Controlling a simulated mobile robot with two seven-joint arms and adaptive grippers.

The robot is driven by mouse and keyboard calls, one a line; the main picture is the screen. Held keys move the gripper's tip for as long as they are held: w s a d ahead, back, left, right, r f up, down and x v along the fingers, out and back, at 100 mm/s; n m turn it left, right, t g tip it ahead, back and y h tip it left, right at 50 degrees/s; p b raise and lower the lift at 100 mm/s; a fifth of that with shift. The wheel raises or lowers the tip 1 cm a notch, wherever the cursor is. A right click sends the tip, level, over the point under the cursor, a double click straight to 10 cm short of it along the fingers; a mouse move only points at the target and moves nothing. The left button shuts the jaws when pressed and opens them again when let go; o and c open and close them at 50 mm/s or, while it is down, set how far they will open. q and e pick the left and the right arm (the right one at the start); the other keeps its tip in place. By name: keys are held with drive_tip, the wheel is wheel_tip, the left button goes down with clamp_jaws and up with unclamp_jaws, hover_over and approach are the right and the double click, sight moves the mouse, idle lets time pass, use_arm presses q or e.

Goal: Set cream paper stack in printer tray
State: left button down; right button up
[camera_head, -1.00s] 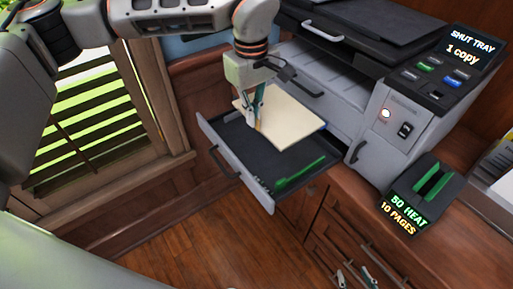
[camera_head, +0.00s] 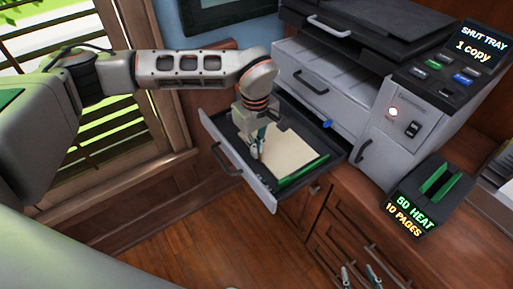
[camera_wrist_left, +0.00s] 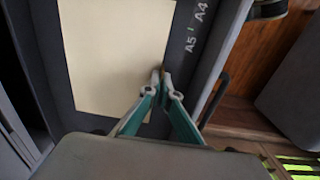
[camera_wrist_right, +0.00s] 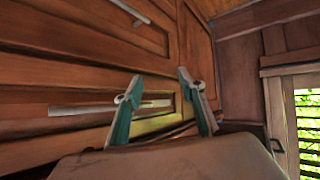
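The cream paper stack (camera_head: 285,152) lies flat or nearly so inside the pulled-out printer tray (camera_head: 226,157), close to the green guide (camera_head: 304,172). My left gripper (camera_head: 256,155) has its fingertips together at the stack's left edge. In the left wrist view, the fingertips (camera_wrist_left: 161,77) pinch the edge of the stack (camera_wrist_left: 115,50), beside the A5 and A4 marks on the dark tray floor. I cannot tell whether the stack fully rests on the floor. My right gripper (camera_head: 358,272) is low by the cabinet drawers; the right wrist view shows its fingers (camera_wrist_right: 160,82) apart and empty.
The grey printer (camera_head: 330,90) stands behind the tray, with a panel (camera_head: 465,50) reading "SHUT TRAY 1 copy". A black device (camera_head: 432,195) labelled "50 HEAT 10 PAGES" sits at right. A shuttered window (camera_head: 75,120) is at left. The floor in front is clear.

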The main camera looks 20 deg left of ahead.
use_arm(q)
drive_tip(key=c, duration=2.3)
unclamp_jaws()
wheel_tip(320, 180, up, 12)
drive_tip(key=shift+s+r+p, duration=0.1)
drive_tip(key=shift+r+p, duration=0.05)
drive_tip(key=shift+p, duration=0.35)
